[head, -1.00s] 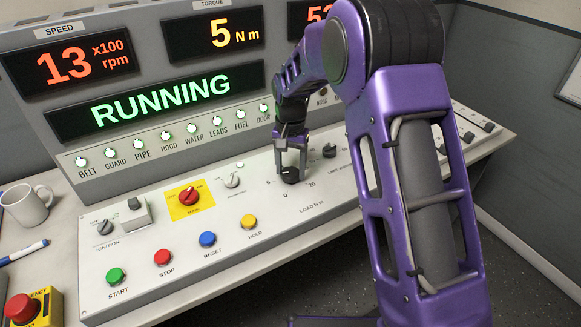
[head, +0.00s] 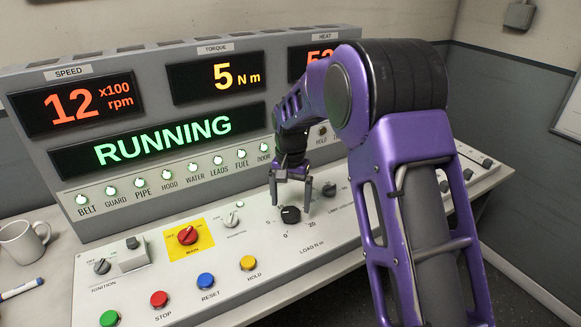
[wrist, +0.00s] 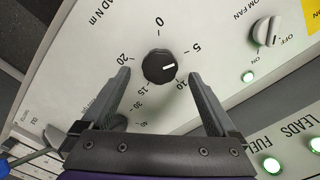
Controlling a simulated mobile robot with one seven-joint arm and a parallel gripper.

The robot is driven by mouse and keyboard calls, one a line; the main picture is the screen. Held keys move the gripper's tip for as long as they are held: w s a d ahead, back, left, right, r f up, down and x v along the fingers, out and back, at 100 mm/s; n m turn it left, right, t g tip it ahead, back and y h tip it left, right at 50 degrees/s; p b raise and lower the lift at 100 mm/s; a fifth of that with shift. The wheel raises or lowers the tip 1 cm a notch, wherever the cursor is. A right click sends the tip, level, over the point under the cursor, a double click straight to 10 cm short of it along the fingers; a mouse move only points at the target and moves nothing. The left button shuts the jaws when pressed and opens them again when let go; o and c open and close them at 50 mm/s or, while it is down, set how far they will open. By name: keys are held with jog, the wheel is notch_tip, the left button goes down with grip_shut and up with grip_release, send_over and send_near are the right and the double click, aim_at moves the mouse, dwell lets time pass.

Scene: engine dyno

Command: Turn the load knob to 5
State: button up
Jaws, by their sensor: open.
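The load knob (head: 290,215) is a round black dial on the sloped console panel. In the wrist view my gripper's fingertips (wrist: 160,75) stand apart from the knob. The torque display (head: 217,82) reads 5 N m.
A dark knob (head: 329,190) sits just right of my gripper. The fan switch (wrist: 267,31) is nearby in the wrist view. The red main switch (head: 187,236) and yellow hold button (head: 248,263) lie to the left. The display housing rises behind.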

aim_at(290, 212)
notch_tip(290, 212, up, 15)
jog(key=p, duration=0.1)
jog(key=shift+p, duration=0.35)
jog(key=shift+w+f, duration=0.1)
